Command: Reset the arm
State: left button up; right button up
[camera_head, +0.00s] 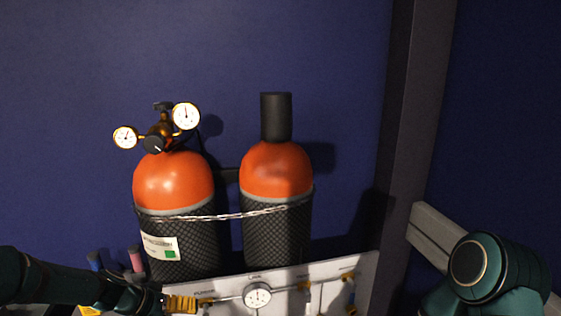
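My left arm (60,282) comes in low from the left, dark teal. Its far end, with the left gripper (150,301), is at the bottom edge beside a ribbed yellow piece (181,304) at the left of the white panel (300,277). I cannot tell whether the gripper touches this piece, and its fingers are too dark and cut off to read. My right arm (487,268) shows only as a rounded teal joint at the lower right. My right gripper is out of view.
Two orange-topped gas cylinders (174,182) (276,172) stand behind the panel, held by a chain (222,217). The left one carries a regulator with two gauges (186,115) (125,137). The panel has another gauge (257,296). A dark post (418,110) and light rail (437,238) stand right.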

pick_arm(q)
jog(key=s+d+f+y, duration=0.2)
jog(key=s+d+f, duration=0.5)
jog(key=s+f, duration=0.1)
jog(key=s+d+f+g+y, duration=0.1)
jog(key=s+d+f, duration=0.7)
jog(key=s, duration=0.3)
jog(key=shift+s+f+g+y, duration=0.3)
jog(key=shift+f+y, duration=0.1)
jog(key=shift+f, duration=0.1)
jog(key=shift+w, duration=0.1)
